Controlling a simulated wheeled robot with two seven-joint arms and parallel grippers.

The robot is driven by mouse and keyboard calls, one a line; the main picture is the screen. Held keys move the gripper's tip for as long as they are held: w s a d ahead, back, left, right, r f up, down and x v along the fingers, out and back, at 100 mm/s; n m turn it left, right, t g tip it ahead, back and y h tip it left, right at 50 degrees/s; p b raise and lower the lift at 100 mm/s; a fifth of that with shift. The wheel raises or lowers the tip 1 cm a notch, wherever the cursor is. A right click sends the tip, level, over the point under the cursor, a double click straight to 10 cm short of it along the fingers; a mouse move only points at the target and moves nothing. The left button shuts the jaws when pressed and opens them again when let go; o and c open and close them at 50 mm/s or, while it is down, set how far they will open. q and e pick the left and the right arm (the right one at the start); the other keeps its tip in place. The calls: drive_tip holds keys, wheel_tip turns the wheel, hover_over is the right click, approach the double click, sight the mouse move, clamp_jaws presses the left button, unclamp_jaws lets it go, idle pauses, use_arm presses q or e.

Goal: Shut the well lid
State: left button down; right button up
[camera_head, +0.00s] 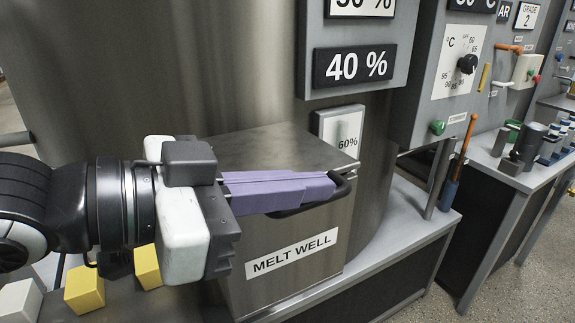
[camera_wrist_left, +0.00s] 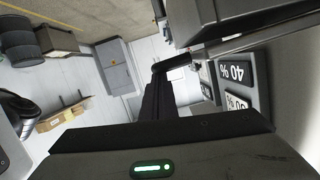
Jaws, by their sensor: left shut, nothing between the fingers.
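The melt well (camera_head: 290,270) is a steel box with a "MELT WELL" label, in the middle of the head view. Its lid (camera_head: 270,143) is a flat grey metal plate over the top of the box. A dark bar handle (camera_head: 343,188) shows at the lid's front right. My left gripper (camera_head: 332,186) comes in from the left with its purple fingers together and empty. The fingers lie across the front of the lid, their tips at the handle; I cannot tell whether they touch. They hide part of the lid's front edge. My right gripper is not in view.
Yellow blocks (camera_head: 84,289) and a white block (camera_head: 20,300) sit at the lower left. A "40 %" sign (camera_head: 355,65) and a "60%" sign (camera_head: 341,130) are behind the well. A side bench (camera_head: 530,178) with small items stands at the right, past open floor.

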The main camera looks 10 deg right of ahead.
use_arm(q)
drive_tip(key=shift+f+m, duration=0.3)
drive_tip(key=shift+f, duration=0.5)
drive_tip(key=shift+s+f+b, duration=0.1)
drive_tip(key=shift+f+b, duration=0.15)
drive_tip(key=shift+b, duration=0.05)
drive_tip(key=shift+f, duration=0.15)
